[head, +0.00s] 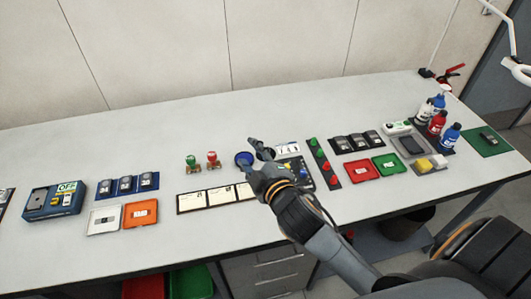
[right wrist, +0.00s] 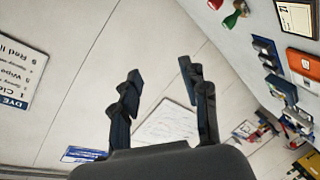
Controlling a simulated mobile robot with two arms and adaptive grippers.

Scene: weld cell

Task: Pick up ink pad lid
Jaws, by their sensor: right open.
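A round blue piece (head: 243,159) lies on the long grey table in the head view, partly hidden by my right gripper. It may be the ink pad lid, but it is too small to be sure. My right gripper (head: 249,151) is open around or just above this piece; I cannot tell whether they touch. In the right wrist view the right gripper (right wrist: 160,73) has its two fingers spread, with only wall and a white board behind the gap. The blue piece cannot be made out there. My left gripper is not in view.
A green stamp (head: 191,161) and a red stamp (head: 212,159) stand left of the gripper. White cards (head: 220,196) lie in front. The table's back strip is clear.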

